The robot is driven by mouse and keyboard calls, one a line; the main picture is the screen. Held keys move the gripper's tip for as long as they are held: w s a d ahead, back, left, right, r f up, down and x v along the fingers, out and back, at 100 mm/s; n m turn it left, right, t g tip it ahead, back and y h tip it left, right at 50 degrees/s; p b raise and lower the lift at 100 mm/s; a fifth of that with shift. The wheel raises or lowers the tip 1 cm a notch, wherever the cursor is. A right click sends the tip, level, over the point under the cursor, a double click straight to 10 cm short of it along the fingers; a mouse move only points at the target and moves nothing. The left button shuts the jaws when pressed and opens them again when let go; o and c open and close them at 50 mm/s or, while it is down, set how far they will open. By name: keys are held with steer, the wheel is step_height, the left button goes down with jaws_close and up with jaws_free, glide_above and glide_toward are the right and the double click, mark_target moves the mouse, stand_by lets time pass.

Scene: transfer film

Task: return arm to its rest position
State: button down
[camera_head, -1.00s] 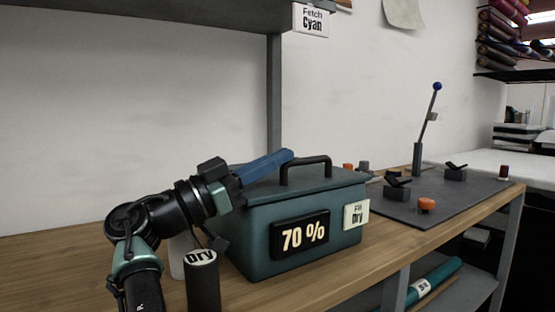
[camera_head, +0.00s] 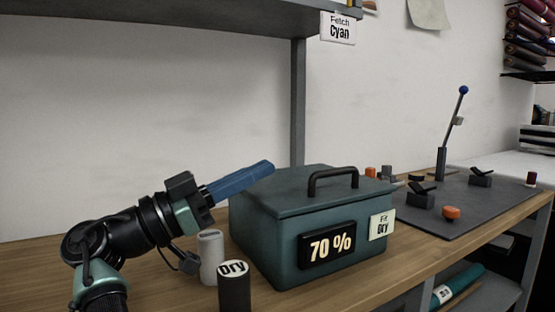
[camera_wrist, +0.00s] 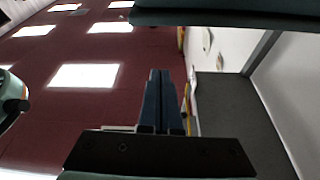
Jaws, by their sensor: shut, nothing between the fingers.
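My gripper (camera_head: 262,170) has long blue fingers pressed together with nothing between them. In the head view it points up and to the right, in front of the left part of the teal box's lid; I cannot tell whether it touches. In the wrist view the shut fingers (camera_wrist: 162,100) point away from the camera, with a reddish surface carrying bright rectangles on the left and a grey shelf on the right. My arm comes in from the lower left of the head view and is bent.
The teal box (camera_head: 262,250) with a handle and a "70 %" display stands on the wooden bench (camera_head: 150,283). A grey cylinder (camera_head: 210,262) and a black "Dry" cylinder (camera_head: 234,292) stand near my arm. A shelf (camera_head: 150,18) hangs above. A dark plate with a lever (camera_head: 452,125) lies at right.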

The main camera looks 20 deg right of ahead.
steer(key=w+a+f+n+t+y, duration=0.35)
steer(key=n+t+y, duration=0.2)
steer(key=t, duration=0.35)
steer(key=s+a+r+n+t+y, duration=0.1)
steer(key=a+r+n+t+y, duration=0.2)
steer(key=a+n+t+y, duration=0.3)
steer(key=s+a+r+n+t+y, duration=0.4)
steer(key=s+r+t+y, duration=0.15)
steer(key=s, duration=0.45)
steer(key=s+a+r+n+t+y, duration=0.3)
steer(key=s+r+t+y, duration=0.25)
steer(key=s, duration=0.55)
step_height(320, 180, up, 31)
steer(key=p, duration=3)
steer(key=shift+w+h, duration=0.35)
steer(key=shift+w, duration=0.05)
